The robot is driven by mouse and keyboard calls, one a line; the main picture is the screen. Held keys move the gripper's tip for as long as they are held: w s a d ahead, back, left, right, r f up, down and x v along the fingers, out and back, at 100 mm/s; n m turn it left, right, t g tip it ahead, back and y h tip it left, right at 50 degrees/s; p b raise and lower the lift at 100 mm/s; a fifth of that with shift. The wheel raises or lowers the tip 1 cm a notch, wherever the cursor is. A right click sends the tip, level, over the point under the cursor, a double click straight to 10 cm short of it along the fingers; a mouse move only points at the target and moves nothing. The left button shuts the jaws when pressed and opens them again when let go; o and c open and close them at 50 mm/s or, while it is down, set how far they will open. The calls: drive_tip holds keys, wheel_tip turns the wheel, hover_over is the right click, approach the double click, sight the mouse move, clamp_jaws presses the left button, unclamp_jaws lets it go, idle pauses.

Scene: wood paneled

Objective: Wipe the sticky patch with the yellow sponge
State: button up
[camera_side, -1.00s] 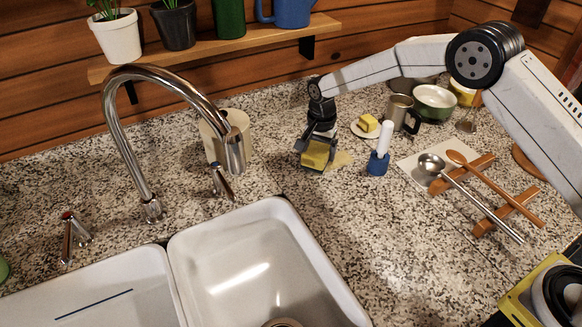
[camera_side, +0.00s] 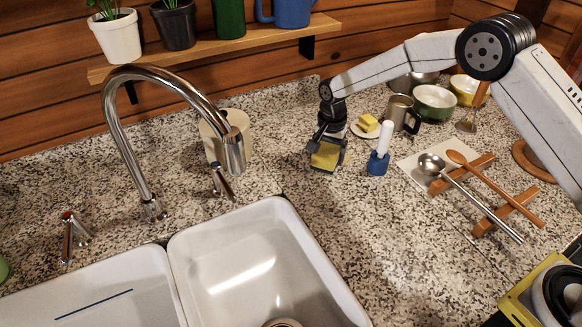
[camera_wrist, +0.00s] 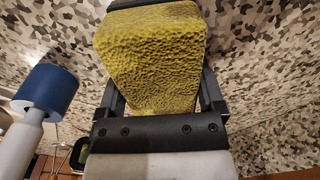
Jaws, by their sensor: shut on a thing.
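My gripper (camera_side: 327,154) is shut on the yellow sponge (camera_side: 325,156) at the back of the granite counter. In the wrist view the sponge (camera_wrist: 150,50) fills the space between the two fingers, with a dark layer along its top edge. I cannot tell whether the sponge touches the counter or is just above it.
A white-handled brush with a blue base (camera_side: 377,163) stands close right of my gripper. Behind it are a small dish with a yellow block (camera_side: 367,123) and a metal mug (camera_side: 402,112). A tall tap (camera_side: 125,120) and sink (camera_side: 262,262) lie left and front.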

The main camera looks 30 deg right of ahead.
drive_tip(key=shift+w+f, duration=0.1)
drive_tip(key=shift+w, duration=0.35)
drive_tip(key=shift+w+d, duration=0.2)
drive_tip(key=shift+d, duration=0.8)
drive_tip(key=shift+s+d, duration=0.15)
drive_tip(key=shift+s, duration=2)
wheel_tip(320, 180, up, 8)
